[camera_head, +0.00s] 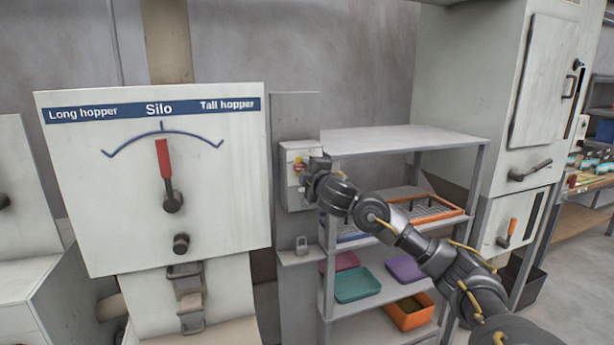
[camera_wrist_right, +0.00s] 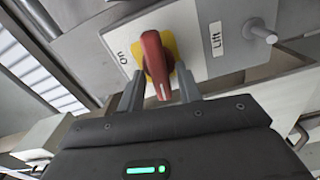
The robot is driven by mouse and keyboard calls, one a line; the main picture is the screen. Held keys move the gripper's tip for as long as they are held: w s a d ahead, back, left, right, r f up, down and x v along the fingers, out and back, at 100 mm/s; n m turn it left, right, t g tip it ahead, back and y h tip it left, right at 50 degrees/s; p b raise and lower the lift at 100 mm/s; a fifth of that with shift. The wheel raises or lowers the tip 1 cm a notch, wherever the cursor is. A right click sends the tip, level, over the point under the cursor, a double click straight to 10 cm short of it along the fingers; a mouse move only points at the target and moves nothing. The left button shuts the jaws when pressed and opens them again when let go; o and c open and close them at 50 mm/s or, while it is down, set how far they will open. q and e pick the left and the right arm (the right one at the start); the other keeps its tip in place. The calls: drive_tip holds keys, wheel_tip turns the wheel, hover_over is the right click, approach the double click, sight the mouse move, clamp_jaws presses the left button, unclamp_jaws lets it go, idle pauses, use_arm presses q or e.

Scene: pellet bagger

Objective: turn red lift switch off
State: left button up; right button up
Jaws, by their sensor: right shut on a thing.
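The red lift switch (camera_wrist_right: 157,62) is a red rotary handle on a yellow plate, set on a grey box labelled "On" and "Lift" in the right wrist view. In the head view the switch box (camera_head: 296,190) is on a grey post, with the red and yellow switch (camera_head: 299,165) partly showing. My right gripper (camera_wrist_right: 160,88) has its two fingers on either side of the red handle and is shut on it. In the head view the right gripper (camera_head: 314,170) reaches the box from the right. My left gripper is not in view.
A Silo panel (camera_head: 90,200) with a red pointer stands left of the post. A grey shelf (camera_head: 410,139) with coloured trays stands right of it, close to my right arm. A padlock (camera_head: 301,246) shows below the switch box. A large cabinet (camera_head: 470,90) is further right.

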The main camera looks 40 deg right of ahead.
drive_tip(key=shift+f+n+b, duration=0.1)
drive_tip(key=shift+n+b, duration=0.2)
drive_tip(key=shift+n, duration=0.6)
drive_tip(key=o, duration=0.6)
drive_tip(key=p+v, duration=0.1)
drive_tip(key=v, duration=0.9)
drive_tip(key=shift+s+a, duration=0.2)
drive_tip(key=shift+s, duration=0.1)
